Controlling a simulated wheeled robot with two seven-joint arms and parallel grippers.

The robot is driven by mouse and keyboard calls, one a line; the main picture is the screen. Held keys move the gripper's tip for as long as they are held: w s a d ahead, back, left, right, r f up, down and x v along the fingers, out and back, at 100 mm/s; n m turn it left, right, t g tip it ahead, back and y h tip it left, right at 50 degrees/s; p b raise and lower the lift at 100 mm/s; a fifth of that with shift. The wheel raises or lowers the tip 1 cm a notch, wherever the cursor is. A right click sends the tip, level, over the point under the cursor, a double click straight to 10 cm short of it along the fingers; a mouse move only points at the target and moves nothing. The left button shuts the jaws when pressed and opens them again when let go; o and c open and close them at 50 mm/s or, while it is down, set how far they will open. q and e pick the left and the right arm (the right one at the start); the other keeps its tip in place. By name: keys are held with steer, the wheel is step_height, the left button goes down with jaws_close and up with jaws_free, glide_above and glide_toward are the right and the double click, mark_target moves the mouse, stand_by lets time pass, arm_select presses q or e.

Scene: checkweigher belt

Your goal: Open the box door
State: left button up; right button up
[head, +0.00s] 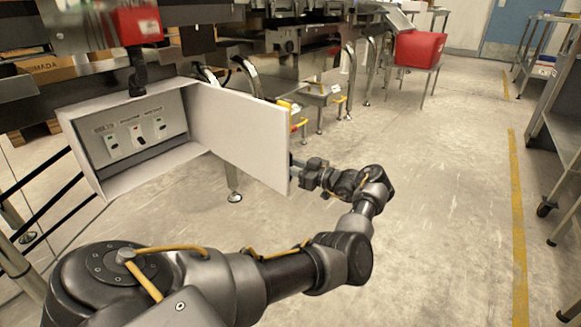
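The white box (110,181) is fixed at the left in the head view. Its front is open and shows a grey panel with several small switches or indicators. The box door (238,132) is swung wide open on the box's right side, its free edge toward the right. My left gripper (295,166) is at the door's free edge, with its arm coming from the bottom left and bending back. The fingertips are small and partly hidden by the door edge, so I cannot tell their opening or whether they touch it. My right gripper is out of view.
Conveyor frames with metal legs stand behind the door. A red bin (419,49) sits on a stand at the back. A metal rack (563,135) stands at the right. The floor between, with a yellow line (518,215), is clear.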

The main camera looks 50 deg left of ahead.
arm_select(q)
steer(key=v, duration=1.1)
steer(key=shift+w+d+b, duration=0.15)
steer(key=shift+b, duration=0.2)
